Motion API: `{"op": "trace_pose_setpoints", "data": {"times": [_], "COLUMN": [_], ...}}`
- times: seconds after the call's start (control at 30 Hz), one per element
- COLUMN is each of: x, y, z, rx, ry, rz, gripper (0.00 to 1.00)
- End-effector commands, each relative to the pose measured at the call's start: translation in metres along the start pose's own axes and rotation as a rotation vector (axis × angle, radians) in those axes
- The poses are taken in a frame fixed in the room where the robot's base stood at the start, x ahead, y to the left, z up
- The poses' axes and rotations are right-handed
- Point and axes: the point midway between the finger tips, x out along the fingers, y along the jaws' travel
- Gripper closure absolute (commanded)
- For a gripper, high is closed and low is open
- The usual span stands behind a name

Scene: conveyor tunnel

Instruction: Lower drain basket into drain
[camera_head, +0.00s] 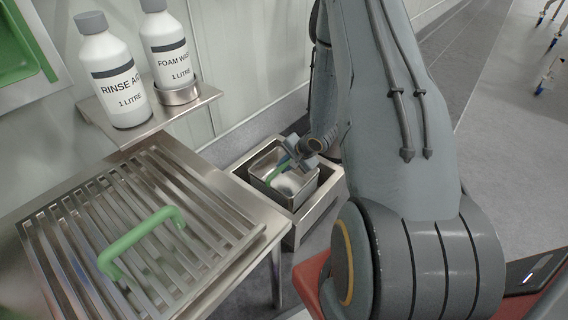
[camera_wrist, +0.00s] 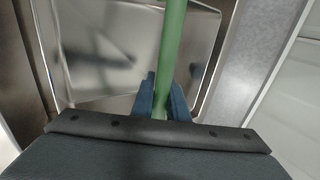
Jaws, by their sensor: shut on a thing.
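The drain basket (camera_head: 288,186) is a square steel pan with a green handle (camera_head: 277,170). In the head view it sits within the steel frame of the drain (camera_head: 301,222) on the floor, right of the steel stand. I cannot tell how deep it sits. My gripper (camera_head: 298,155) is above the basket at its handle. In the wrist view my gripper (camera_wrist: 163,100) has its two blue fingers on either side of the green handle (camera_wrist: 170,45), shut on it. The basket's shiny inside (camera_wrist: 110,50) shows beyond the fingers and looks empty.
A slatted steel grate (camera_head: 190,215) with a green handle (camera_head: 140,240) lies on the stand at left. A rinse aid bottle (camera_head: 112,75) and a foam wash bottle (camera_head: 167,48) stand on a small shelf (camera_head: 150,112). Open grey floor (camera_head: 490,130) lies right.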

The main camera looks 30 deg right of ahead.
Motion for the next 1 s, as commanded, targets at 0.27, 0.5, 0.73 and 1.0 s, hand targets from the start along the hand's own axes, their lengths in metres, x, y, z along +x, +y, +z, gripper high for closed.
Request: {"op": "trace_pose_setpoints", "data": {"times": [0.27,0.5,0.73,1.0], "x": [0.015,0.028,0.036,0.035], "y": [0.01,0.018,0.023,0.023], "z": [0.0,0.0,0.0,0.0], "rx": [0.0,0.001,-0.001,-0.001], "ry": [0.0,0.0,0.0,0.0], "rz": [0.0,0.0,-0.001,0.0], "gripper": [1.0,1.0,1.0,0.65]}}
